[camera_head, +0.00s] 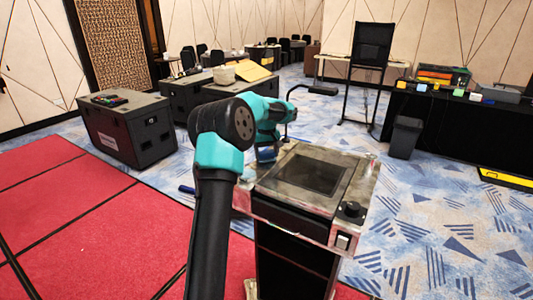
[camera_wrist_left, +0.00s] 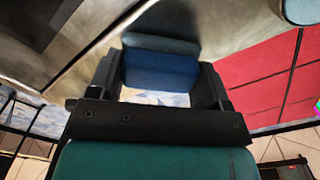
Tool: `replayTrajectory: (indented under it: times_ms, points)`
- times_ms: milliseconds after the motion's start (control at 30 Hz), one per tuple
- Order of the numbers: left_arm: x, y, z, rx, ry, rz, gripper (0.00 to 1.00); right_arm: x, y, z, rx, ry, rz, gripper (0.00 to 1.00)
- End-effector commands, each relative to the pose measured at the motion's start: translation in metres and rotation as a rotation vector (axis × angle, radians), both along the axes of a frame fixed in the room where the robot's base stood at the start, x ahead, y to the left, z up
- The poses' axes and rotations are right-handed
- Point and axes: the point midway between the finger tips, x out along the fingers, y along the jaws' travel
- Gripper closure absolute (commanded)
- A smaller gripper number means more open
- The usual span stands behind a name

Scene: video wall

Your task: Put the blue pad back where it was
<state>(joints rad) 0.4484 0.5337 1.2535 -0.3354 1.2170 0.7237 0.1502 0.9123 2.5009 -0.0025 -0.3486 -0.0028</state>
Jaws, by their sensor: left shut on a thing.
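The blue pad (camera_wrist_left: 160,70) sits between the two dark fingers of my left gripper (camera_wrist_left: 158,82) in the left wrist view. The gripper is shut on it. In the head view the pad (camera_head: 266,155) shows small at the left edge of the machine top (camera_head: 325,150), partly hidden by my left arm. My left gripper (camera_head: 270,142) is there too, mostly hidden behind the teal wrist. I cannot tell whether the pad touches the machine. My right gripper is not in view.
The machine top has a dark square panel (camera_head: 310,173) and a black knob (camera_head: 351,210) at its front right. A small blue thing (camera_head: 187,189) lies left of my arm. Black cases (camera_head: 128,135) stand behind left; a black bin (camera_head: 404,137) stands at right.

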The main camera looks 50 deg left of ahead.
Motion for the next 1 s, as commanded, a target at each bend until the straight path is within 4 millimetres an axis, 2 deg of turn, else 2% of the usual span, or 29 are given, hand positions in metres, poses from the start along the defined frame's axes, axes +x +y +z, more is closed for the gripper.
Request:
replayTrajectory:
  times_ms: [100, 133, 400, 767, 1000]
  points:
    - [0.000, 0.000, -0.003, 0.000, 0.000, 0.000, 0.47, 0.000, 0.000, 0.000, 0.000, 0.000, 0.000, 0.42]
    - [0.000, 0.000, -0.003, 0.000, 0.000, 0.000, 0.27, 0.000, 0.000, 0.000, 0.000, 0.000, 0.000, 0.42]
    - [0.000, 0.000, -0.003, 0.000, 0.000, 0.000, 0.03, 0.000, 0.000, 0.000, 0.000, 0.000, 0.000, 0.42]
    - [0.000, 0.000, 0.003, 0.000, -0.001, 0.000, 0.03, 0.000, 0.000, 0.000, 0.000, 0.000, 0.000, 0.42]
    - [0.001, 0.000, 0.033, 0.001, -0.004, -0.001, 0.03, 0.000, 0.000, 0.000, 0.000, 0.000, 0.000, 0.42]
